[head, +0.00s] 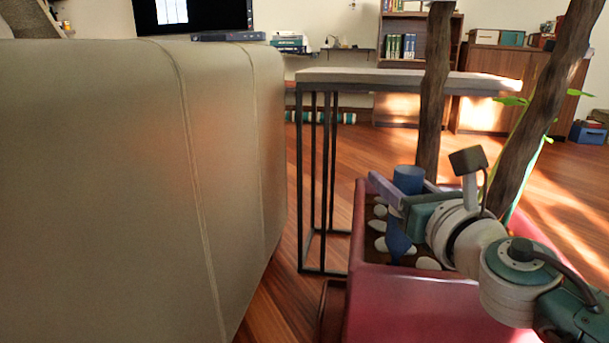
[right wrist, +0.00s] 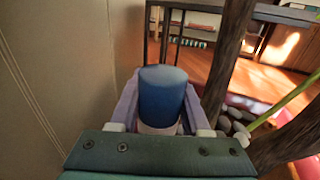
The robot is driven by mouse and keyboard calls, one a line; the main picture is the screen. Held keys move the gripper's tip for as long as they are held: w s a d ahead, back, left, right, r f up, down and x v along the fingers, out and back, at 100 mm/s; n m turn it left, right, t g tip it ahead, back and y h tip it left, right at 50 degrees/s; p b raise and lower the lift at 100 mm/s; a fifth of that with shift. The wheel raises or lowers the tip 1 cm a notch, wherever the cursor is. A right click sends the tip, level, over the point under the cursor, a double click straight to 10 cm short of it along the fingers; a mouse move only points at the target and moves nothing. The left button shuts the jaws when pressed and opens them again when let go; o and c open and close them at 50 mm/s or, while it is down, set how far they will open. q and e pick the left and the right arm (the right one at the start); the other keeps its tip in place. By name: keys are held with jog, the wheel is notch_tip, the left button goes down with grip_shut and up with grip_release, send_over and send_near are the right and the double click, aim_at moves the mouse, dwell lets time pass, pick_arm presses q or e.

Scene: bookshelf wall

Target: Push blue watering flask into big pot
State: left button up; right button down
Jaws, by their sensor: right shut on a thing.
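The blue watering flask (head: 408,180) is held upright over the big pot's bed, its blunt end up. A blue tapered part (head: 398,240) below my gripper looks like its lower end. Whether its tip touches the soil cannot be told. My right gripper (head: 404,192) is shut on the flask, a pale finger on each side. The flask (right wrist: 162,94) also shows between the fingers in the right wrist view. The big pot (head: 440,306) is red and square, with dark soil, pale pebbles and two brown trunks. My left gripper is not in view.
The trunks (head: 434,95) stand close beside my right gripper and arm. A large beige upholstered piece (head: 120,180) fills the left. A narrow metal-legged table (head: 380,78) stands behind the pot. Wooden floor (head: 285,290) is open between them.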

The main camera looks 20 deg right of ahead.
aim_at(417, 185)
jog(key=shift+f, duration=0.2)
grip_release()
dwell(0.6)
jog(key=shift+s, duration=0.1)
jog(key=s, duration=0.2)
jog(key=s+r+p, duration=0.1)
jog(key=s, duration=0.1)
jog(key=s+r+p, duration=0.1)
jog(key=s, duration=0.1)
jog(key=shift+a, duration=0.4)
jog(key=shift+s+p, duration=0.35)
jog(key=shift+s, duration=0.05)
